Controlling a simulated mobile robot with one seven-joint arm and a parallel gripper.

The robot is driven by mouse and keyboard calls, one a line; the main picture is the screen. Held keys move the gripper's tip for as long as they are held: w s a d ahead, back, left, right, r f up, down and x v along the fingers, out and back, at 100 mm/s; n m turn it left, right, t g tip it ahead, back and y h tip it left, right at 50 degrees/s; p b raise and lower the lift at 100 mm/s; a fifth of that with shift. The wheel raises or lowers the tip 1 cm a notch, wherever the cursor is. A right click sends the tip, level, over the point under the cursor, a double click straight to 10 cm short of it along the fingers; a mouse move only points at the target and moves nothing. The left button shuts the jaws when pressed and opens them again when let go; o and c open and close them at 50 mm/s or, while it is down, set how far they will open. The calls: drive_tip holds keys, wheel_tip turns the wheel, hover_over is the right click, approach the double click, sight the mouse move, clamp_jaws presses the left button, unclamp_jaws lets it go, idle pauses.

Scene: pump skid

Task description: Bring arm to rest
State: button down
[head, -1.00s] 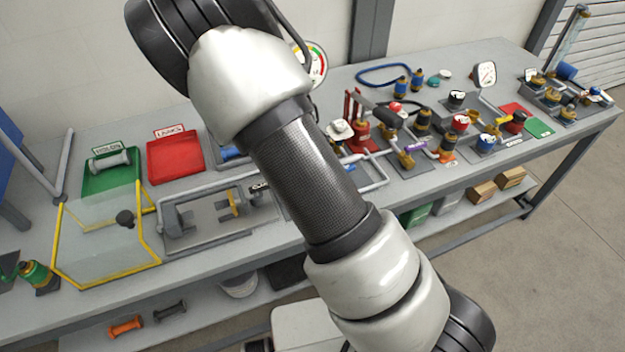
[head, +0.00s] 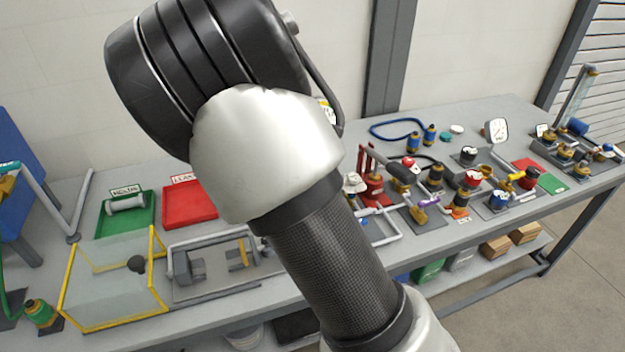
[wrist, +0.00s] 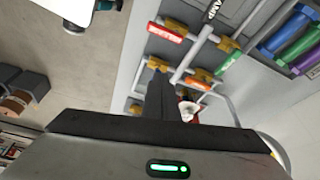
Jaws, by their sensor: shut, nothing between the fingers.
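My arm crosses the middle of the head view, from the bottom right up to the top left, in front of the long grey workbench (head: 400,262). My gripper is outside the head view. In the wrist view my gripper (wrist: 160,78) shows as a dark body with its fingers together and nothing between them. Beyond the fingers are pale pipes with yellow fittings and red, orange and green tags, apart from the gripper as far as I can tell.
On the bench, a clear box with yellow edges (head: 115,285), a green tray (head: 122,222) and a red tray (head: 188,207) stand at left. Pump fittings and valves (head: 435,175) fill the right half. My arm hides part of the bench. Floor (head: 575,270) is clear at right.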

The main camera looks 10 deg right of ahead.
drive_tip(key=s+d+r+n+t+y, duration=0.1)
drive_tip(key=s+r+n+t+y, duration=0.2)
drive_tip(key=s+r+n, duration=1)
drive_tip(key=s+r+t, duration=0.1)
drive_tip(key=s+r, duration=0.7)
drive_tip(key=s, duration=0.1)
drive_tip(key=shift+s+d, duration=0.2)
